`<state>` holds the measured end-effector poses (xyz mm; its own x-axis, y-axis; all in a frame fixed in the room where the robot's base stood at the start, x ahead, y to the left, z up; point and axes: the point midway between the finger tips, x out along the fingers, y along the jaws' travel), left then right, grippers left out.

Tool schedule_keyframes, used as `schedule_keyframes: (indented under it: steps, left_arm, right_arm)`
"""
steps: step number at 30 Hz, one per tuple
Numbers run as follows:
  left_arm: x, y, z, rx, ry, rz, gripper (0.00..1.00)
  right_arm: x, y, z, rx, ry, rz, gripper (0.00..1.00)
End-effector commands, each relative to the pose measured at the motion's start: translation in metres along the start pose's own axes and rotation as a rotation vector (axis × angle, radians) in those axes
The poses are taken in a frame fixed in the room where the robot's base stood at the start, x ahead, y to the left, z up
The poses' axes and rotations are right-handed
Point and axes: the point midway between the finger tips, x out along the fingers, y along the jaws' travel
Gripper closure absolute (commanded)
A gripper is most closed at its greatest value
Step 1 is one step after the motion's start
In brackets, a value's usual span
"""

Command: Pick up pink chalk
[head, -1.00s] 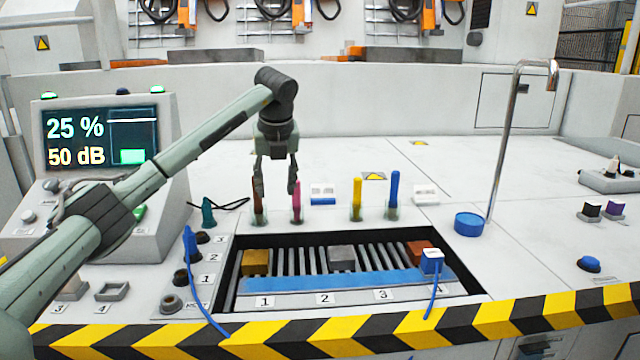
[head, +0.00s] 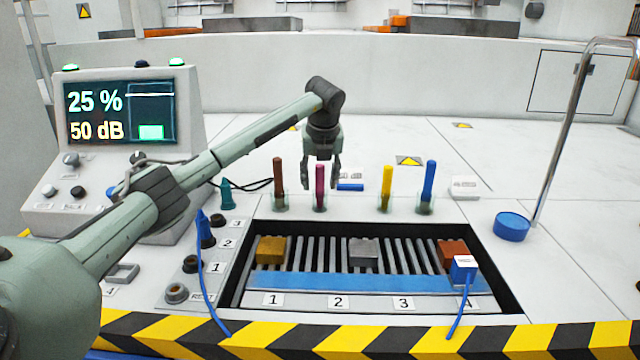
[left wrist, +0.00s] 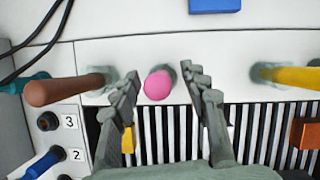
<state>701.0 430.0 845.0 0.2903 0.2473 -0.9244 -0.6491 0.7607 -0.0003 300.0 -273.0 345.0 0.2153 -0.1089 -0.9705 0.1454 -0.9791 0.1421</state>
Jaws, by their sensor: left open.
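The pink chalk (head: 320,183) stands upright in a clear holder behind the recessed tray, between the brown chalk (head: 278,180) and the yellow chalk (head: 386,186). The blue chalk (head: 430,184) stands farther right. My left gripper (head: 321,184) is open and points down at the pink chalk. In the left wrist view the round end of the pink chalk (left wrist: 158,85) lies between the two open fingers (left wrist: 160,88), nearer the left one, with no clear contact. The brown chalk (left wrist: 65,90) is left of the fingers and the yellow chalk (left wrist: 290,76) right. My right gripper is not in view.
The recessed tray (head: 512,306) holds gold, grey and red blocks on slats. A control console (head: 60,200) stands at the left. A tall bent metal pipe (head: 560,140) rises at the right beside a blue round cap (head: 511,226). The counter behind the chalks is mostly clear.

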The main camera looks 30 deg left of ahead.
Motion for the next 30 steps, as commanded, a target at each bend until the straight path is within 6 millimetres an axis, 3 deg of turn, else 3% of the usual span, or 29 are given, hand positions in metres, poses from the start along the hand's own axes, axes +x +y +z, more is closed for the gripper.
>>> schedule_keyframes:
  steps: [7, 18, 30]
  left_arm:
    - [0.0027, -0.0003, 0.0002, 0.001, -0.002, -0.001, 0.55]
    - [0.0024, -0.0001, 0.0002, 0.001, -0.001, -0.001, 1.00]
    - [-0.0046, -0.0004, 0.0034, 0.000, -0.002, -0.002, 1.00]
  right_arm:
    - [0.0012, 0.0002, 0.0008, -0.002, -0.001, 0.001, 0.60]
    - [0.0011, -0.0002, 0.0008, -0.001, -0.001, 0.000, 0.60]
    - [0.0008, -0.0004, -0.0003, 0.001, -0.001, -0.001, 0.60]
